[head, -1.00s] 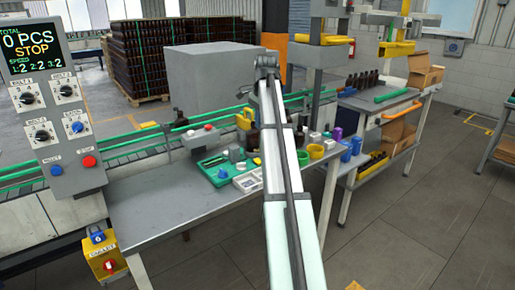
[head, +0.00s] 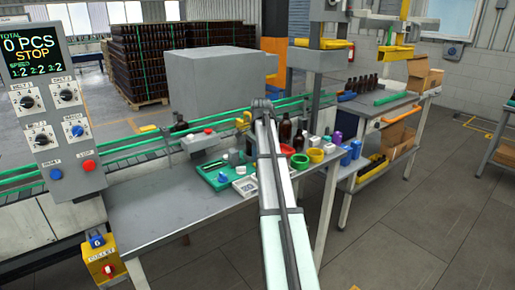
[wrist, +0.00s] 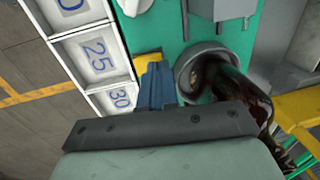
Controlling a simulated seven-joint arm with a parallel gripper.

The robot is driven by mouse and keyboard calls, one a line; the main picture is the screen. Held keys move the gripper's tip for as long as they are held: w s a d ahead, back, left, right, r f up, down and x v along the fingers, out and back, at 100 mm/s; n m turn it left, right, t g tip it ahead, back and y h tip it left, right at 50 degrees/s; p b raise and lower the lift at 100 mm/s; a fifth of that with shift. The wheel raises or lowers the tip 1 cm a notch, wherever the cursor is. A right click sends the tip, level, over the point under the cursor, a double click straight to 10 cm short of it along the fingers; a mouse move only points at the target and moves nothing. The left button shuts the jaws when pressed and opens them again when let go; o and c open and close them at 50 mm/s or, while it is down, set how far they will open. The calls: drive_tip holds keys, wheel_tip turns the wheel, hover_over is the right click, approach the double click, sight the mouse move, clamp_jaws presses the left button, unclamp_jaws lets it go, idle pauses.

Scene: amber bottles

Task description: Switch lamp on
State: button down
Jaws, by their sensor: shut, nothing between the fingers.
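No lamp can be picked out in either view. A grey control panel (head: 55,125) with several knobs and a blue and a red button stands at the left in the head view; its small labels are blurred. A yellow switch box (head: 102,262) with a red knob hangs below it on the bench. My gripper (wrist: 156,84) is shut and empty in the wrist view, its blue-grey fingers over the green tray (wrist: 170,40), beside a grey round cup (wrist: 190,75). In the head view my arm hides the fingers.
A brown bottle (wrist: 225,85) is close right of the fingers in the wrist view. White numbered cells (wrist: 97,62) lie to the left. In the head view, coloured rings and bottles (head: 285,131) stand right of my arm. The bench's front left (head: 160,215) is clear.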

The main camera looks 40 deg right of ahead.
drive_tip(key=shift+f, duration=0.4)
drive_tip(key=shift+w, duration=0.1)
drive_tip(key=shift+f, duration=0.25)
drive_tip(key=shift+s+r, duration=0.2)
drive_tip(key=shift+s, duration=0.55)
wheel_tip(320, 180, up, 14)
drive_tip(key=s, duration=0.2)
idle(0.6)
drive_tip(key=shift+f, duration=0.1)
idle(0.4)
